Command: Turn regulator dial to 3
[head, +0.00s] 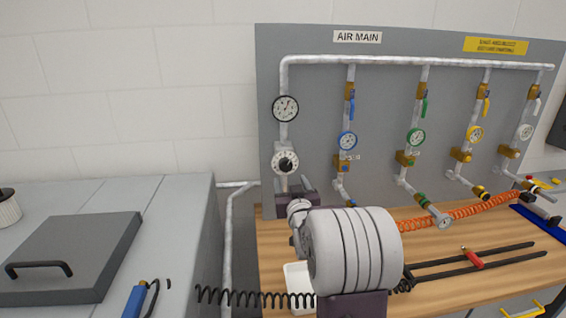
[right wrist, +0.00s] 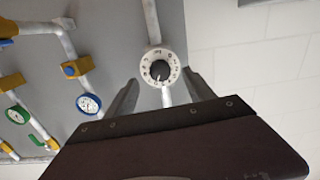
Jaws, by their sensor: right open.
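The regulator dial (head: 286,162) is a white round face with a black knob, on the left pipe below a gauge. In the right wrist view, the dial (right wrist: 160,70) appears between and beyond the fingers, with marks around its rim. Its numbers are too small to read surely. My right gripper (head: 294,186) is just below the dial in the head view, its fingers pointing at the panel. In the right wrist view my right gripper (right wrist: 160,86) is open and empty, one finger on each side of the dial. Contact is not visible. My left gripper is out of view.
A pressure gauge (head: 285,108) sits above the dial. Several valve branches with coloured gauges, such as the blue gauge (head: 347,140), stand to the right on the grey panel (head: 385,95). An orange coiled hose (head: 470,209) lies over the wooden bench (head: 430,290).

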